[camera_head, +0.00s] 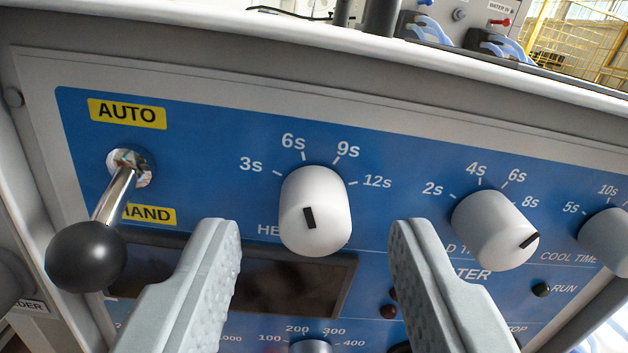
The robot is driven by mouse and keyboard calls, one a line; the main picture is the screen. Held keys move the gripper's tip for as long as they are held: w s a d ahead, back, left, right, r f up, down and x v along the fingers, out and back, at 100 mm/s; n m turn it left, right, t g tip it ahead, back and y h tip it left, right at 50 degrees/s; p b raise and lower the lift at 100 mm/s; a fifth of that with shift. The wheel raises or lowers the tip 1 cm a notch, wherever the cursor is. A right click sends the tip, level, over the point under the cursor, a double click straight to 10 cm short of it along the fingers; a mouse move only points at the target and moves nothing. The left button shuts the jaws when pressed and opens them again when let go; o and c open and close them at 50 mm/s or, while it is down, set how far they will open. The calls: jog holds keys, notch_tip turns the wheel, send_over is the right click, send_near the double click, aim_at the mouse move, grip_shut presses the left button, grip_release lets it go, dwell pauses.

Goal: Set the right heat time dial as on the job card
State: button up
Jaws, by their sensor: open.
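The heat time dial (317,205) is a white round knob on the blue panel, its label partly hidden so that only "HE" shows. Its scale reads 3s, 6s, 9s and 12s. The black mark on its face tilts slightly up-left, roughly toward 6s. My gripper (316,236) is open, with one grey finger on each side below the dial. The dial shows in the gap between the fingers, and no contact is visible. No job card is in view.
A dark display (300,285) lies below, partly behind the left finger.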

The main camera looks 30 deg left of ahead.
jog(key=shift+w+a, duration=0.35)
jog(key=shift+w, duration=0.2)
grip_shut()
jog(key=shift+m, duration=0.4)
jog(key=m, duration=0.3)
jog(key=shift+m, duration=2.4)
